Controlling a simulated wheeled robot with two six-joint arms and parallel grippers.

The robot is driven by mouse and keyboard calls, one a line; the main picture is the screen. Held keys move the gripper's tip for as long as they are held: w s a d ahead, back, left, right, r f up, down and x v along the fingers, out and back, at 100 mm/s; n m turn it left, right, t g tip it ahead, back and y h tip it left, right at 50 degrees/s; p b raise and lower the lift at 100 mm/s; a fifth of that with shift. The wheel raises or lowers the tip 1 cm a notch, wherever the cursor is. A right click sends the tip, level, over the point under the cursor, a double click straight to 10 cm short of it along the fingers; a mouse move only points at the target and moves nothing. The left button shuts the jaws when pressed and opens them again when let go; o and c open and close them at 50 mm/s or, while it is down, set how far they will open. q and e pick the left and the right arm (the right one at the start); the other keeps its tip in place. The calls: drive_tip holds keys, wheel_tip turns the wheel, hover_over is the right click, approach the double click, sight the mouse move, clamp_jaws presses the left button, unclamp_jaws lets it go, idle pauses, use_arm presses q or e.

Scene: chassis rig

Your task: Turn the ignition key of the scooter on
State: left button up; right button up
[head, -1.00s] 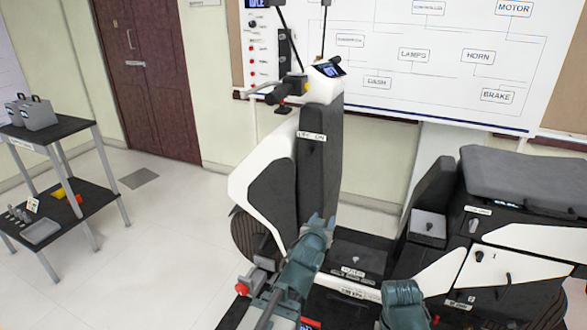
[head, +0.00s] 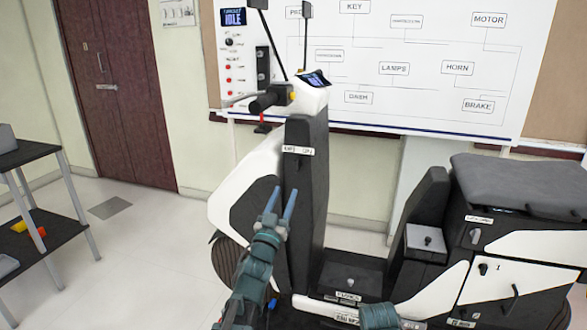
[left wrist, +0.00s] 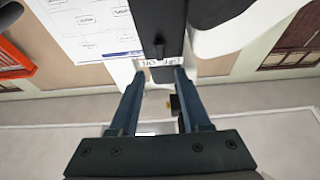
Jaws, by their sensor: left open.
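The scooter (head: 305,200), white and black, stands ahead with its dark front column upright. My right gripper's fingers are not visible.
The handlebar (head: 268,98) and mirrors rise above the column. The seat (head: 520,185) and side panels are at the right. A whiteboard (head: 440,60) hangs behind. A dark shelf cart (head: 45,215) stands at the left; the floor between is clear.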

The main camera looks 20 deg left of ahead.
sight(296, 167)
use_arm(q)
drive_tip(key=p+x, duration=0.3)
drive_tip(key=x, duration=0.7)
drive_tip(key=shift+c, duration=0.3)
clamp_jaws()
